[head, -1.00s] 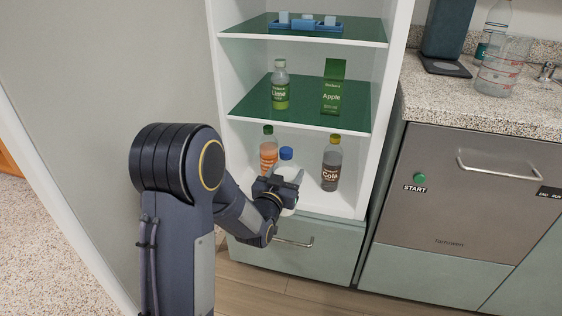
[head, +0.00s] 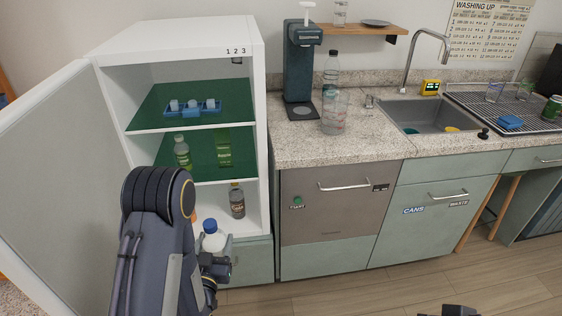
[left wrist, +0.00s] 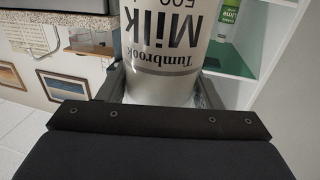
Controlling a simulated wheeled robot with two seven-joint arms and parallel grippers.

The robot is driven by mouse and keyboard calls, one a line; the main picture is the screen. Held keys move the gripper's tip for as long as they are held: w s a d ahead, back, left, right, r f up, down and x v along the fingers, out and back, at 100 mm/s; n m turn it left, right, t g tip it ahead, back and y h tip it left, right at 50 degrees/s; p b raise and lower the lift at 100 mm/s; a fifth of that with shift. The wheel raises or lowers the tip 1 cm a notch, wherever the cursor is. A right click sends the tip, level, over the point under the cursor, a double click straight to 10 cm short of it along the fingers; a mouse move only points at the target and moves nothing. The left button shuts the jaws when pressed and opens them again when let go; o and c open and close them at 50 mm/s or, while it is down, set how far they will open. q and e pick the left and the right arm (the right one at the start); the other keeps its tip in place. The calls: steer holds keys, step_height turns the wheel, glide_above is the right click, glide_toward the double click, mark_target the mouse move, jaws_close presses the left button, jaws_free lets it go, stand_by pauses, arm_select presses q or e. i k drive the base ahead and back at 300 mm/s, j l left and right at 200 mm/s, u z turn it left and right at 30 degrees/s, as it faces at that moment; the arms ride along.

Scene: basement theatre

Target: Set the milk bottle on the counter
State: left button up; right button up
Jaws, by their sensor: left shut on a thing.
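The milk bottle (head: 212,237) is white with a blue cap. My left gripper (head: 218,262) is shut on it, low in front of the open fridge. In the left wrist view the bottle (left wrist: 165,45) stands between the fingers with its "Tumbrook Milk" label showing upside down. The counter (head: 300,147) is speckled stone, to the right of the fridge and above the bottle. A small dark part at the bottom edge may be my right gripper, but its fingers cannot be made out.
The fridge (head: 258,150) stands open, its door (head: 50,170) swung left. The sink (head: 430,116) is further right. The counter's front left is clear.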

mark_target(381, 131)
steer(key=i+l+u, duration=0.15)
steer(key=l, duration=0.3)
steer(key=i+l+u, duration=0.15)
steer(key=l, duration=0.35)
steer(key=i+l+u, duration=0.15)
steer(key=l, duration=0.35)
steer(key=i+l+u, duration=0.15)
steer(key=l, duration=0.4)
steer(key=l+u, duration=0.15)
steer(key=l, duration=0.35)
steer(key=i, duration=0.05)
